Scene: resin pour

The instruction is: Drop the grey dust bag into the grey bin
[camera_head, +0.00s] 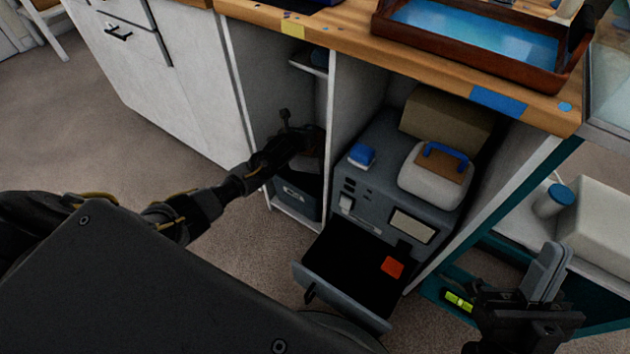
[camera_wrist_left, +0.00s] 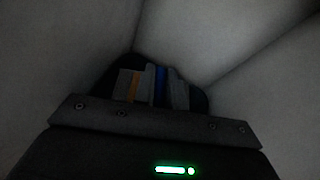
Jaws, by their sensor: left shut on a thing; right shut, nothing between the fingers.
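The grey bin (camera_head: 308,206) stands low in the narrow open cabinet bay, with a pale mark on its front. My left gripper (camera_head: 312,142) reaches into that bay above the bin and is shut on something. The held thing is too dark and too covered to make out clearly in the head view; I take it to be the grey dust bag. In the left wrist view, a dark rounded shape (camera_wrist_left: 201,100) shows around the gripper's fingers (camera_wrist_left: 155,85), between pale walls. My right gripper (camera_head: 546,272) is shut and empty at the lower right, away from the bin.
A grey machine (camera_head: 375,200) with an open drawer (camera_head: 345,318) holding a red piece fills the neighbouring bay. A pale divider (camera_head: 350,95) separates the bays. A wooden tray with blue resin (camera_head: 480,30) lies on the worktop. A blue-lidded jar (camera_head: 553,201) stands at right.

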